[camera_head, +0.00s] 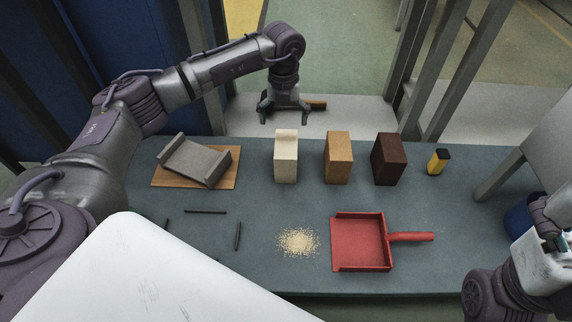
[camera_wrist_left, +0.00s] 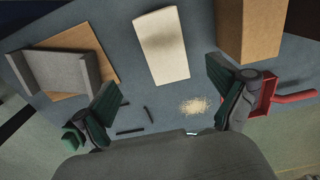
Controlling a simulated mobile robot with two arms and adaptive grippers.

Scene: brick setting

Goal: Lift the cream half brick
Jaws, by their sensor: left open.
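The cream half brick (camera_head: 286,160) stands upright on the blue-grey table, leftmost in a row of three blocks. In the left wrist view the cream half brick (camera_wrist_left: 161,46) shows ahead, between the spread fingers. My left gripper (camera_head: 284,117) is open and empty, above and behind the cream half brick in the head view, apart from it. Its two fingers also show in the left wrist view (camera_wrist_left: 168,100). My right arm shows at the right edge, but its fingertips cannot be made out clearly.
A tan block (camera_head: 338,160) and a dark brown block (camera_head: 388,162) stand to the right, then a yellow-black object (camera_head: 438,161). A grey channel-shaped piece (camera_head: 196,162) lies on a wooden board (camera_head: 228,181). A red dustpan (camera_head: 360,243), sandy pile (camera_head: 298,242) and dark rods (camera_head: 205,211) lie nearer.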

